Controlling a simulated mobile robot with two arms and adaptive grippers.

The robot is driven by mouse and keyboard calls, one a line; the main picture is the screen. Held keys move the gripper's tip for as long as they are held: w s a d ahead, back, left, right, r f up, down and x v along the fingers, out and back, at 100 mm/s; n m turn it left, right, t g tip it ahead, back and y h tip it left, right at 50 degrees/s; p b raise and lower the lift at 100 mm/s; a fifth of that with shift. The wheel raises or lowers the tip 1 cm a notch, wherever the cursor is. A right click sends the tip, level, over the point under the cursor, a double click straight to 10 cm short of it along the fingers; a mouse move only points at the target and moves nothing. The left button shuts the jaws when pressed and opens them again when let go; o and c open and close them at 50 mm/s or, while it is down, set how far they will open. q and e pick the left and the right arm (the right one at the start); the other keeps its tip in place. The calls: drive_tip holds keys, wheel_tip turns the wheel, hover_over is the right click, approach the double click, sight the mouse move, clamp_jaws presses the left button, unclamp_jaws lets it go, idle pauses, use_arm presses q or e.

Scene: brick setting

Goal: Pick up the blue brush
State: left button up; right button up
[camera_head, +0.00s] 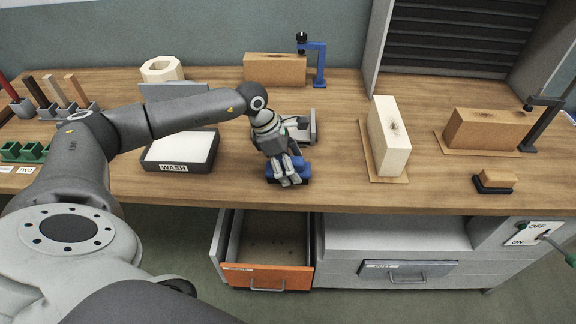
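The blue brush (303,171) lies on the wooden workbench (340,195) near its front edge, left of the bench's middle. My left gripper (286,178) points down at it, with its fingers over the middle of the brush and hiding that part. Blue shows on both sides of the fingers. I cannot tell whether the fingers are closed on it. The brush appears to be at bench level. My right gripper is out of view.
A pale brick (388,138) and a tan-and-black brush (495,179) are to the right. Below, an orange-fronted drawer (268,277) stands open.

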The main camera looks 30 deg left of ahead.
use_arm(q)
drive_tip(key=shift+x, duration=1.05)
drive_tip(key=c, duration=1.2)
drive_tip(key=shift+w+r, duration=0.1)
drive_tip(key=shift+r, duration=0.1)
